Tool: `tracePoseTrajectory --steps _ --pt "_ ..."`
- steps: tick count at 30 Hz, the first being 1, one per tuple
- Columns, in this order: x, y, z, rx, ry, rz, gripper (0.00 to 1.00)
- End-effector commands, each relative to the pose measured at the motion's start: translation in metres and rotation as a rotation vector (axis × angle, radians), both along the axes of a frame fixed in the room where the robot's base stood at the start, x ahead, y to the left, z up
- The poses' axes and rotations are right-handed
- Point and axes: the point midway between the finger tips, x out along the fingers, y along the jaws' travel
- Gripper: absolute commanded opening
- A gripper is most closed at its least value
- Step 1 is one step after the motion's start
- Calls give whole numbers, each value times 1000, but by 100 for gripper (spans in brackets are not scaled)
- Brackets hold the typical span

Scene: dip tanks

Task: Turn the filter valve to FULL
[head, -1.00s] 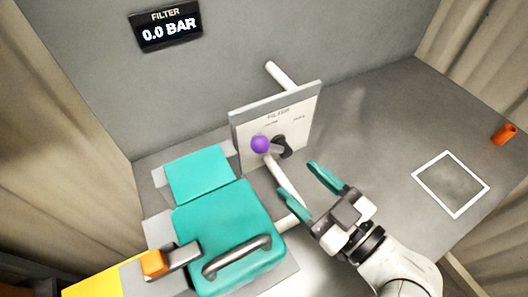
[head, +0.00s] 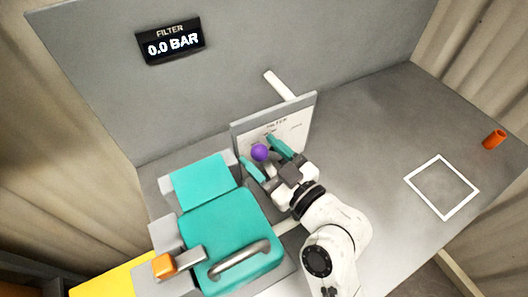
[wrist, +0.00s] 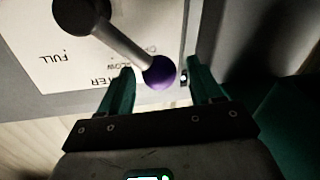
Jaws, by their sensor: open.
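The filter valve is a lever with a purple ball knob (head: 260,152) on a grey stem (wrist: 122,43) that runs to a black hub (wrist: 80,12). It is mounted on a white FILTER panel (head: 297,125). In the wrist view the panel lettering is upside down, with FULL (wrist: 61,57) at the left. The lever points away from FULL, toward another label, partly hidden. My gripper (head: 258,149) is open, with its teal fingers on either side of the knob. I cannot tell whether either finger touches it. The hub is mostly hidden in the head view.
A wall display (head: 170,40) reads FILTER 0.0 BAR. Teal lidded tanks (head: 225,230), one with a grey handle (head: 240,260), stand close left of my gripper. An orange cylinder (head: 494,139) and a white square outline (head: 412,187) are on the clear grey surface at right.

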Motion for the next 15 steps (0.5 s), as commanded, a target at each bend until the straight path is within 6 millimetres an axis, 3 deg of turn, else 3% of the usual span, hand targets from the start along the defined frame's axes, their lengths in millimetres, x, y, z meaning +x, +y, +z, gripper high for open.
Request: tracePoseTrajectory --steps 4,15 --pt "0 0 0 0 0 0 63" --pt "0 0 0 0 0 0 27"
